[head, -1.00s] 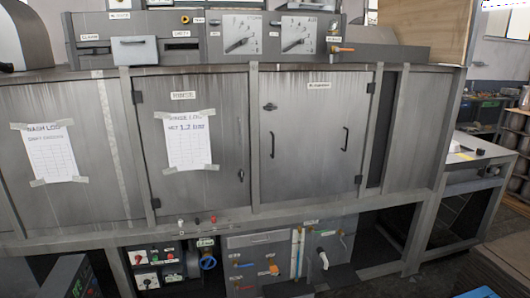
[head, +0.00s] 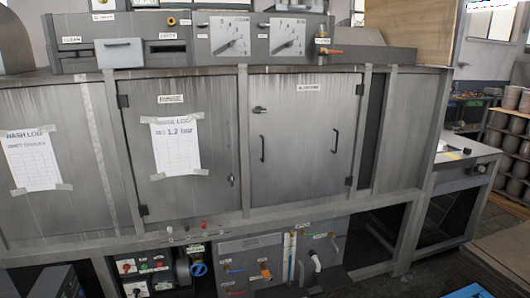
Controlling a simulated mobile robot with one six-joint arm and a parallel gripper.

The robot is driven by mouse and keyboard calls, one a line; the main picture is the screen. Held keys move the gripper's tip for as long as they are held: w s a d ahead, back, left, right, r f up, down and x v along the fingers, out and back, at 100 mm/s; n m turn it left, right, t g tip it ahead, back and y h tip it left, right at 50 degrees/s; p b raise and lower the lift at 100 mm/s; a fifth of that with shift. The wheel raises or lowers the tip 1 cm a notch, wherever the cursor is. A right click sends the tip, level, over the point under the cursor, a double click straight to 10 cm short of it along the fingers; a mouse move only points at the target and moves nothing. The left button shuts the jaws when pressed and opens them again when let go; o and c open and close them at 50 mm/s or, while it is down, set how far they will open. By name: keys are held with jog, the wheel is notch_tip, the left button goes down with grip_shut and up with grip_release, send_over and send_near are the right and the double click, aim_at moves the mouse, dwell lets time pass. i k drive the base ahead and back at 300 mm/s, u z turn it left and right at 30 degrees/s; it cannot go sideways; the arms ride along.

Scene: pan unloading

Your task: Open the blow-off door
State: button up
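A grey metal door (head: 300,170) on the right of the machine front seems to be the blow-off door; its small label (head: 309,87) is too blurred to read surely. It looks shut, flush with its frame. A dark latch (head: 260,109) sits at its upper left. Two dark vertical bar handles are on it, one at left (head: 263,148) and one at right (head: 336,141). Dark hinges (head: 360,89) show along its right edge. My gripper is not in view.
Another shut door (head: 205,120) with a paper log (head: 176,147) stands to its left. Gauges (head: 230,36) and boxes line the top. Valves, pipes and a control box (head: 145,268) sit below. A side table (head: 465,160) and shelves of pots (head: 510,130) stand at right.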

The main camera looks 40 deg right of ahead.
aim_at(301, 148)
jog(key=i, duration=0.85)
jog(key=u, duration=0.05)
